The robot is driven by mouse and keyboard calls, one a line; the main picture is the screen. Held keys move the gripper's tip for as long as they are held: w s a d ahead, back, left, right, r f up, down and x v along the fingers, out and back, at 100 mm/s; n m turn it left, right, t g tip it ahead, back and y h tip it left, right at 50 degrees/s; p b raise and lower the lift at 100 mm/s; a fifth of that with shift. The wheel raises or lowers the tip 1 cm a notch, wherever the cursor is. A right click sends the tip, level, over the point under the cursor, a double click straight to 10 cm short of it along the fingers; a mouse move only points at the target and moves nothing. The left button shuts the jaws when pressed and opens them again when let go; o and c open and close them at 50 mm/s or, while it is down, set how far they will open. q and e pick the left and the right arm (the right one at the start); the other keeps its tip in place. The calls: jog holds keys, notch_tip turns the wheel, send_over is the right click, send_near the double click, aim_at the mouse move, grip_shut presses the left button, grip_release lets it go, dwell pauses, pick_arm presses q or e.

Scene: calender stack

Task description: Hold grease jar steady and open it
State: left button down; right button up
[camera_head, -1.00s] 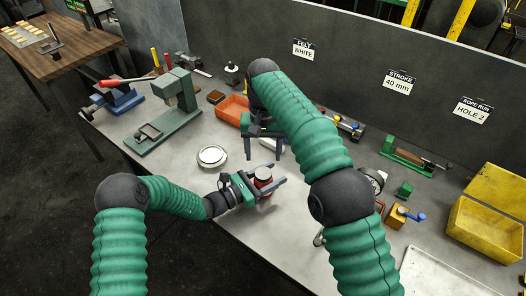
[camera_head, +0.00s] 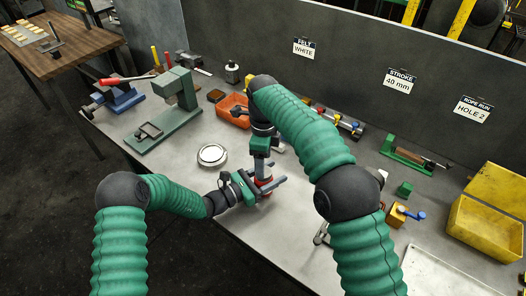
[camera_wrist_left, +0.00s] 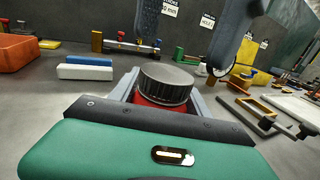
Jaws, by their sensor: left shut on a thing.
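The grease jar (camera_wrist_left: 163,100) is red with a dark ribbed lid (camera_wrist_left: 166,82), which sits on it. My left gripper (camera_head: 266,188) is shut around the red body from the side, and the jar stands upright at the front of the bench. My right gripper (camera_head: 262,169) points down from above at the jar. In the left wrist view its two dark fingers are spread apart above and behind the lid, with a gap to it. In the head view the right gripper hides most of the lid.
A round silver-rimmed dish (camera_head: 212,155) lies left of the jar. An orange bin (camera_head: 233,109) and a green press (camera_head: 170,110) stand behind and left. Yellow bins (camera_head: 485,230) are at the right. The bench around the jar is mostly clear.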

aim_at(264, 181)
jog(key=shift+f, duration=1.85)
